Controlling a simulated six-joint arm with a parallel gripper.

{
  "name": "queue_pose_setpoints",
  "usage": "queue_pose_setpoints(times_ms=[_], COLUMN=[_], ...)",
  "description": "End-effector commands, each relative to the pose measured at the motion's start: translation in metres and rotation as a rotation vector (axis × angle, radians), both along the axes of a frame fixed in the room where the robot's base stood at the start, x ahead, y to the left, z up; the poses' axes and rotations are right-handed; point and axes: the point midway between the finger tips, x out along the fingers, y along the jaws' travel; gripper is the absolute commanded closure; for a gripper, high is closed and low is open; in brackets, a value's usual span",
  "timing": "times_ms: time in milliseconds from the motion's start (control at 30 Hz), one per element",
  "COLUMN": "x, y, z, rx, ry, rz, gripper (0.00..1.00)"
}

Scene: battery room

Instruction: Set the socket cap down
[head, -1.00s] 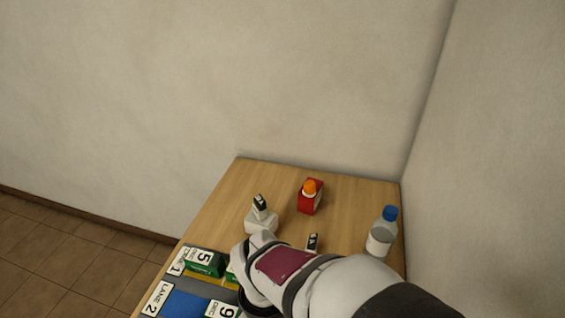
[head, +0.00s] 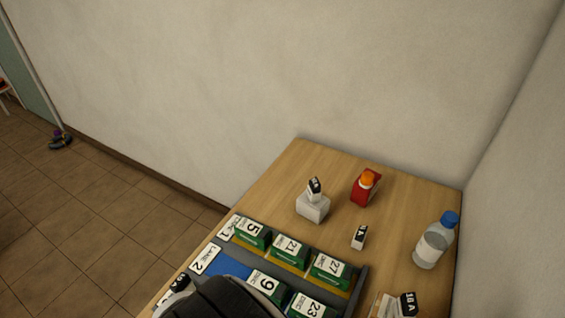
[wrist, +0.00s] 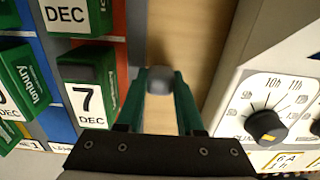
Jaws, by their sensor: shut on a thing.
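In the wrist view my gripper (wrist: 160,84) points down over a strip of bare wooden table. It is shut on a small grey rounded piece, which I take to be the socket cap (wrist: 159,80), between the tips of its green fingers. How far the cap is above the wood is hard to tell. In the head view only a dark and white part of my arm shows at the bottom edge; the gripper and the cap are not visible there.
The laned tray (head: 360,285) with green dated boxes is left of my gripper; a box marked 7 DEC (wrist: 88,92) is close by. A pale device with a dial (wrist: 267,122) is close on the right.

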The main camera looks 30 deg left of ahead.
Motion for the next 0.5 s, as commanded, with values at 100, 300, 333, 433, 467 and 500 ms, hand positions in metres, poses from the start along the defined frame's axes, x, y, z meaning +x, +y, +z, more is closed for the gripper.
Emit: queue_pose_setpoints(times_ms=[100,300,333,433,467,500], x=[0.0003,0.0005,0.0005,0.0005,0.0006,0.0006], y=[0.0002,0.0000,-0.0001,0.0000,0.0000,0.0000], z=[-0.0052,-0.0057,-0.0067,-0.0071,-0.0071,-0.0071], rx=[0.001,0.001,0.000,0.001,0.001,0.001], ry=[0.000,0.000,0.000,0.000,0.000,0.000], rz=[-0.001,-0.001,-0.001,-0.002,-0.002,-0.001], gripper=[1.00,1.00,1.00,0.51,0.46,0.39])
